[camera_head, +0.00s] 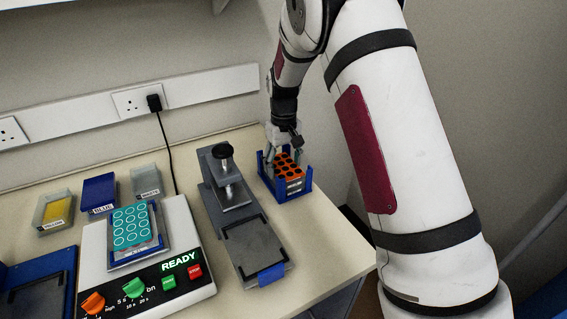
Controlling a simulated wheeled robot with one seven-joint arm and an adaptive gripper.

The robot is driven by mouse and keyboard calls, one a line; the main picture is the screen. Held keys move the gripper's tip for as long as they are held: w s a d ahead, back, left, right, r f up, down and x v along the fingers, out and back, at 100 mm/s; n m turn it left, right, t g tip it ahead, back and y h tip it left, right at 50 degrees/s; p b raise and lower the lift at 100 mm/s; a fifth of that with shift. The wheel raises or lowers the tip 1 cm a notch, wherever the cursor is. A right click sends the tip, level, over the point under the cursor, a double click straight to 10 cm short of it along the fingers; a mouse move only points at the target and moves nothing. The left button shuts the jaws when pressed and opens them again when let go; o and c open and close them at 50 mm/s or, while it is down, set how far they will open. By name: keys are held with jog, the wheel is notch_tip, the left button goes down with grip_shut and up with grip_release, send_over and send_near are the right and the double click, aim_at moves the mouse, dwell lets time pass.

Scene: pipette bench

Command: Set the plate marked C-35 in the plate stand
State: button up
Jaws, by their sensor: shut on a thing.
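An orange plate (285,168) with dark round wells sits within a blue-walled stand (306,184) at the back right of the bench. A pale label faces front, too small to read, so I cannot confirm C-35. My gripper (284,148) is at the plate's back end, shut on it; the fingers partly hide that end. I cannot tell whether the plate rests fully on the stand's floor. A teal plate (131,228) with pale-ringed wells lies on a white device (185,235) at the left.
A grey press-like device (225,185) with a black knob stands just left of the blue stand. Yellow (56,210), blue (99,194) and grey (147,182) bins line the back. A blue-framed tray (35,285) is at front left. Bare bench (325,250) lies at front right.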

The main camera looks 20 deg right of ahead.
jog(key=shift+f, duration=0.2)
jog(key=o, duration=1.3)
jog(key=shift+c, duration=0.2)
notch_tip(320, 180, up, 12)
jog(key=b, duration=0.1)
jog(key=s+r+t, duration=0.1)
jog(key=s+r, duration=0.6)
jog(key=s+r+m+t, duration=0.1)
jog(key=s+m+t, duration=0.1)
jog(key=s, duration=2.6)
jog(key=shift+d+r+t, duration=0.2)
jog(key=shift+r+t, duration=0.05)
jog(key=shift+t, duration=0.55)
